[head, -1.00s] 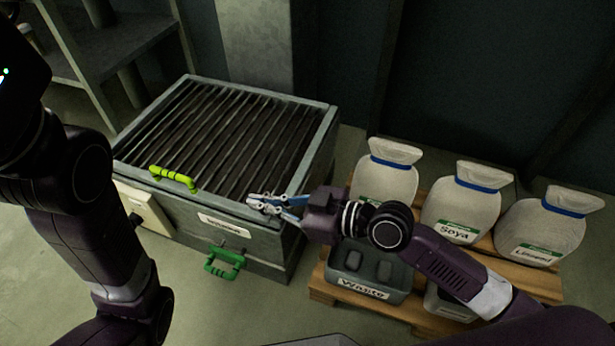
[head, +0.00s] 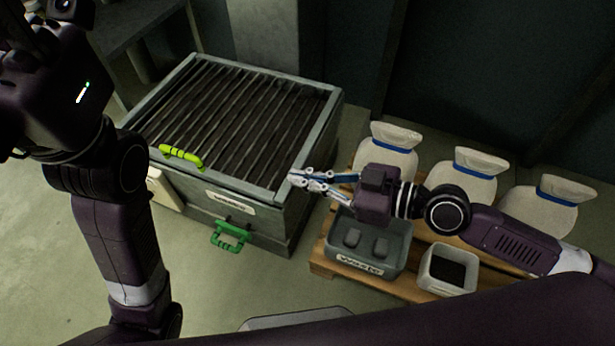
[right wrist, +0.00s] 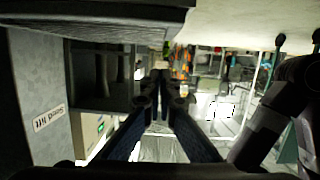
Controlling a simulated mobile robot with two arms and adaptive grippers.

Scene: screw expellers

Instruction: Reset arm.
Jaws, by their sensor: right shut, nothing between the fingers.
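My right gripper (head: 297,179) is shut and empty in the head view. It hangs in the air at the right front corner of the grey slatted box (head: 232,198), pointing left. In the right wrist view its fingers (right wrist: 160,80) come together at the tips with nothing between them. My right arm reaches in from the lower right. My left arm stands at the left of the head view. The left gripper's fingers are not clearly visible.
The box has a lime handle (head: 182,156) and a green handle (head: 230,237). A grey waste bin (head: 367,264) and a small white container (head: 447,285) with dark contents stand on a wooden pallet (head: 322,265). White sacks (head: 462,178) with blue ties stand behind. Floor at front left is clear.

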